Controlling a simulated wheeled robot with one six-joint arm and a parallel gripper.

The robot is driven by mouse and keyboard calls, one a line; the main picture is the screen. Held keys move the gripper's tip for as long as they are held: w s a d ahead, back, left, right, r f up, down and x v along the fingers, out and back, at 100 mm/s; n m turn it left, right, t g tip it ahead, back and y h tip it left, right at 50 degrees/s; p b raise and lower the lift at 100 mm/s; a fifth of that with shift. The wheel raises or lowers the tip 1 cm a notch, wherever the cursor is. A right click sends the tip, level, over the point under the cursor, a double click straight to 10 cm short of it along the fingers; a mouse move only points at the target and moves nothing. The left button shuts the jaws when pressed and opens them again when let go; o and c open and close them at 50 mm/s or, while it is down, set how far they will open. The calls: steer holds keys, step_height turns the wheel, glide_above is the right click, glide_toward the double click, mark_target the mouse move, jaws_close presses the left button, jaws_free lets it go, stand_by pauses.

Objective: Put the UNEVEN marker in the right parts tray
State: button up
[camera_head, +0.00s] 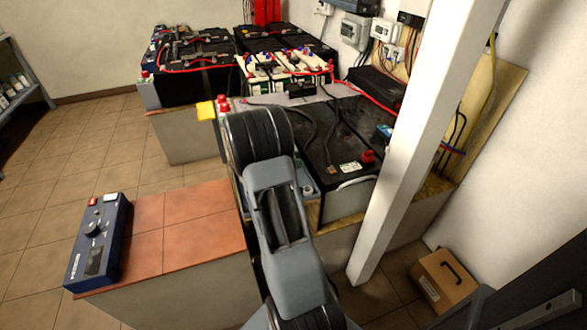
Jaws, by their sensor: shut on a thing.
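My arm (282,215) rises from the bottom of the view to the middle and hides what lies behind it. My gripper is not visible. I cannot make out the UNEVEN marker. A small yellow piece (206,110) shows at the left end of the battery bench, beside red caps (223,106); I cannot read any word on it. A small pale item (307,190) shows just right of my arm, partly hidden. I cannot identify the right parts tray.
Large black batteries (340,140) with cables stand on the bench. A white post (425,125) stands right of my arm. A blue device (98,240) sits on a tiled counter (185,225), otherwise clear. A cardboard box (443,280) lies on the floor at right.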

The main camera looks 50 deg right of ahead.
steer(key=shift+w+d+f+b, duration=0.1)
steer(key=shift+f+b, duration=0.2)
steer(key=shift+f, duration=0.65)
steer(key=shift+w+d+f+b, duration=0.1)
steer(key=shift+f+b, duration=0.15)
steer(key=shift+f, duration=0.65)
steer(key=shift+f, duration=0.15)
steer(key=o, duration=0.9)
